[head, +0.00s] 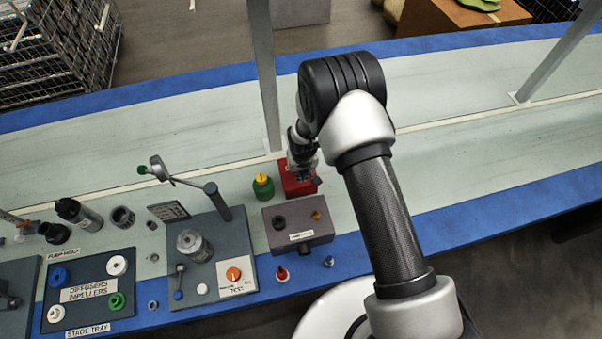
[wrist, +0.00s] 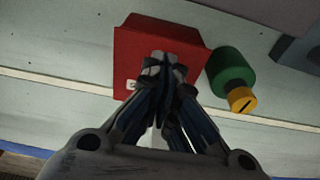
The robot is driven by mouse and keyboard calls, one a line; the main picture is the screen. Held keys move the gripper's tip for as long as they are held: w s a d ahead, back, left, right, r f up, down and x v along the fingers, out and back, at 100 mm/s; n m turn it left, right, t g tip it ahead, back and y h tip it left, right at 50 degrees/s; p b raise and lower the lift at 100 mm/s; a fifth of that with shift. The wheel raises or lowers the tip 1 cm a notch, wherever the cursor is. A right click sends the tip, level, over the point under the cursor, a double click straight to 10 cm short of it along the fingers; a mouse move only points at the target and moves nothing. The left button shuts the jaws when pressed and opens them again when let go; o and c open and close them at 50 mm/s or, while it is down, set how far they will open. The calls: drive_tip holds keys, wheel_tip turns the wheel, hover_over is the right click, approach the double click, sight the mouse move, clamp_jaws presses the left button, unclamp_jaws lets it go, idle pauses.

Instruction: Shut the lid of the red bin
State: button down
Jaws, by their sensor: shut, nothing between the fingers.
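The red bin (head: 289,181) stands at the back of the bench, right of the grey upright post, and is partly hidden by my wrist in the head view. In the wrist view the bin (wrist: 131,58) shows as a red block with a sloping upper edge and a small white label at its lower left. I cannot tell the angle of its lid. My gripper (wrist: 165,66) is shut and empty, its fingertips over the middle of the bin. Whether they touch it is not clear. In the head view my gripper (head: 302,176) points down at the bin.
A green bottle with a yellow top (head: 263,187) stands close left of the bin. A grey box (head: 298,222) is in front, and a test stand (head: 208,255) is farther left. The bench right of my arm is clear.

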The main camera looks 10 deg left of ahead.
wheel_tip(320, 180, up, 4)
drive_tip(key=shift+w+f+p, duration=0.15)
drive_tip(key=shift+f+p, duration=0.1)
drive_tip(key=shift+p, duration=0.45)
drive_tip(key=s+d+r+p, duration=0.2)
drive_tip(key=s+r, duration=0.2)
drive_tip(key=r, duration=0.5)
drive_tip(key=w+a+r+m+g+h+b, duration=0.15)
drive_tip(key=w+m+b, duration=0.35)
drive_tip(key=m, duration=1.3)
wheel_tip(320, 180, down, 14)
drive_tip(key=b, duration=0.3)
drive_tip(key=shift+s+d+f+b, duration=0.1)
drive_tip(key=shift+s+f+b, duration=0.1)
drive_tip(key=shift+f+b, duration=0.6)
drive_tip(key=shift+s+d+f, duration=0.1)
drive_tip(key=shift+s+f, duration=0.1)
